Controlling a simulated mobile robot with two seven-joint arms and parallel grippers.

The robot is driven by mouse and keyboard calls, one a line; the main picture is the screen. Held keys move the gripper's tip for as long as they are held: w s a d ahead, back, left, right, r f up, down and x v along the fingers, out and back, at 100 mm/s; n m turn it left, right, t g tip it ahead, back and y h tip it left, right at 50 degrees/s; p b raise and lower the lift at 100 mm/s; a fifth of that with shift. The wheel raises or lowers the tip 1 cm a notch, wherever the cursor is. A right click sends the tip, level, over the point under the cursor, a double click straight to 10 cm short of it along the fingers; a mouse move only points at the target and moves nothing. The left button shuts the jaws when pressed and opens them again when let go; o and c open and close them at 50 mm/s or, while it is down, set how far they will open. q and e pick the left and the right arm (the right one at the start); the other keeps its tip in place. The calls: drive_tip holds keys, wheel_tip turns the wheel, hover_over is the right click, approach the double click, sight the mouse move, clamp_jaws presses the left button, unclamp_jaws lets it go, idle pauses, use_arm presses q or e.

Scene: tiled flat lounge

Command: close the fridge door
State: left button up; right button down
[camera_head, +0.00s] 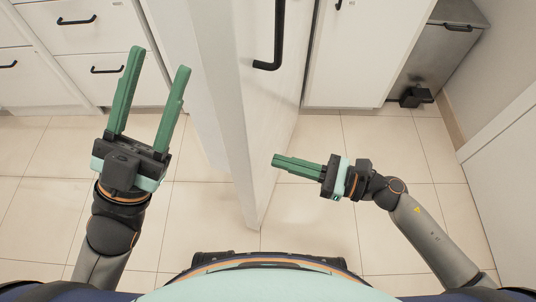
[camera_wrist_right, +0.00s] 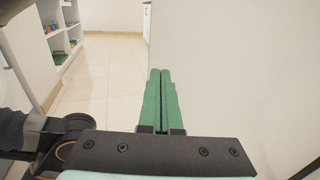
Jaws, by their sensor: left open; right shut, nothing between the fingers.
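The fridge door (camera_head: 225,100) is a tall white panel standing open, jutting toward me in the middle of the head view. A black bar handle (camera_head: 279,35) is on its right-hand face. My right gripper (camera_head: 275,160) is shut and empty, to the right of the door, pointing left toward that face. Whether it touches the door is unclear. In the right wrist view its green fingers (camera_wrist_right: 161,100) are together, beside a plain white surface (camera_wrist_right: 240,80). My left gripper (camera_head: 160,60) is open and empty, left of the door, fingers pointing away from me. The fridge interior is not visible.
White drawers (camera_head: 85,45) with black handles stand at the back left. A white cabinet (camera_head: 360,60) and a grey appliance (camera_head: 445,65) stand at the back right. Tiled floor (camera_head: 340,225) is clear around the door. Open shelves (camera_wrist_right: 60,30) show in the right wrist view.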

sight(253, 154)
drive_tip(key=shift+x, duration=2)
drive_tip(key=shift+a, duration=0.1)
